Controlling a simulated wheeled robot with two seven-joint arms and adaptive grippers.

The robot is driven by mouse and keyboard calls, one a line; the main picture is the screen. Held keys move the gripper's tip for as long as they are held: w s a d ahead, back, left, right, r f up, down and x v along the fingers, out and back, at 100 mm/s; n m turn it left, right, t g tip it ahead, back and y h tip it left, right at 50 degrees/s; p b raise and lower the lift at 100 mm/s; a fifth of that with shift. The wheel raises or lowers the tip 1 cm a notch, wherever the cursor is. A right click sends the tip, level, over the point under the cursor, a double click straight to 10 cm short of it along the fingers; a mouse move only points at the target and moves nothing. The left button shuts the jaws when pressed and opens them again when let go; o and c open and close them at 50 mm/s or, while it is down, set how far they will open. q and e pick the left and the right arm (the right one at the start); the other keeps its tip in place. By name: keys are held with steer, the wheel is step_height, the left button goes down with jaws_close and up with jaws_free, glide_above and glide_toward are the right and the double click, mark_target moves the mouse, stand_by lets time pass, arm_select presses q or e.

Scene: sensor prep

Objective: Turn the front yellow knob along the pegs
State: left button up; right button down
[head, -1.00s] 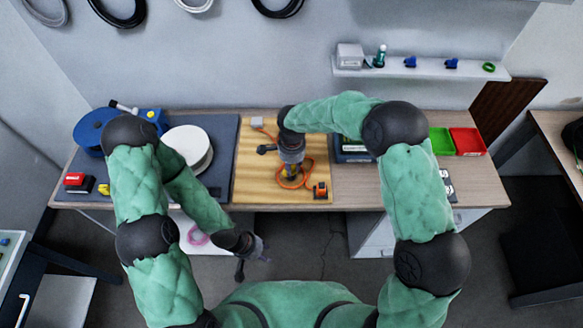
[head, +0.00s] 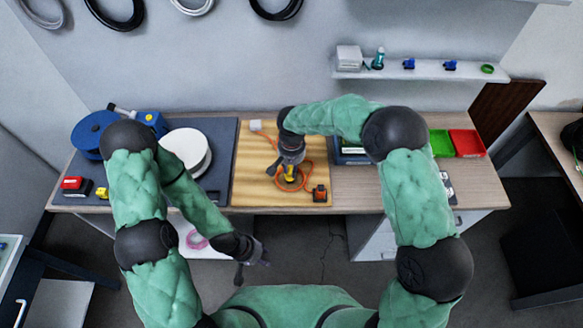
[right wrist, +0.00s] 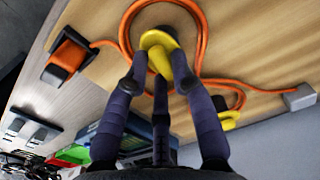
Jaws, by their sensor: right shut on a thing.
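The front yellow knob (right wrist: 160,45) stands on a wooden board (head: 252,185), inside a loop of orange cable (head: 310,168). My right gripper (head: 289,174) comes down over it. In the right wrist view its fingers (right wrist: 158,78) are shut on this knob, with part of the yellow showing beyond the tips. A second yellow piece (right wrist: 230,119) sits farther back with cable beside it; my right gripper hides it in the head view. My left gripper (head: 251,268) is in front of the table, below its edge, with its fingers apart and empty.
An orange-and-black block (head: 319,193) sits at the board's front right and a grey block (head: 255,125) at its back left. A white reel (head: 186,152) stands left of the board. Green (head: 441,142) and red (head: 467,142) bins stand to the right.

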steer(key=shift+w+n, duration=0.1)
steer(key=shift+n, duration=0.5)
steer(key=c, duration=1)
jaws_free()
steer(key=shift+c, duration=0.2)
step_height(320, 180, up, 12)
steer(key=shift+f, duration=0.1)
